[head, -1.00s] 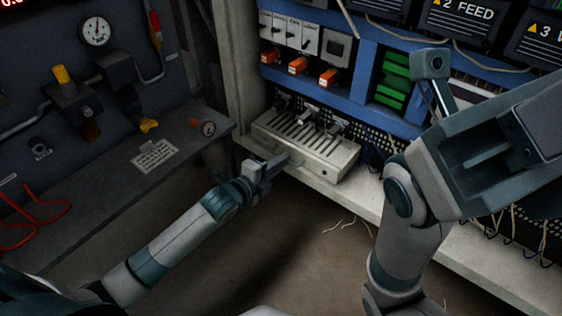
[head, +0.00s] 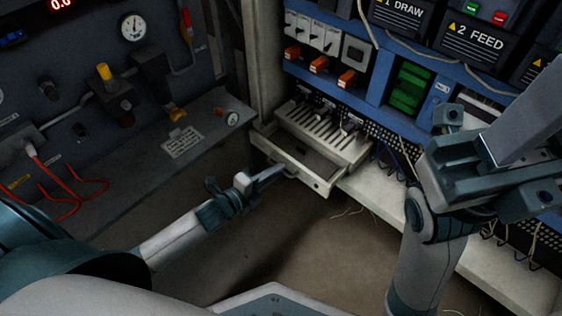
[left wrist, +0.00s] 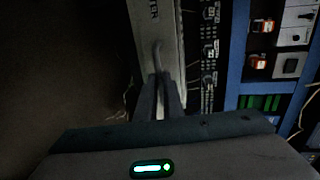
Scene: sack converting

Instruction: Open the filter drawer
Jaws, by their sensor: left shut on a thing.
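The filter drawer (head: 310,160) is a pale metal tray under a slotted grey unit (head: 325,128) at the base of the cabinet. It stands pulled out, with its dark inside showing. My left gripper (head: 281,170) is shut on the drawer handle at the front panel. In the left wrist view, the drawer front (left wrist: 158,20) carries partly visible lettering, and its handle (left wrist: 157,52) runs between my closed fingers (left wrist: 160,98). My right arm stands at the right of the head view, away from the drawer; its finger opening is unclear.
A pale ledge (head: 400,215) runs along the cabinet base. A dark bench (head: 185,140) with a gauge stands at the left. Orange switches (head: 318,64) and a blue frame (head: 400,120) are above the drawer. The floor in front is mostly open.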

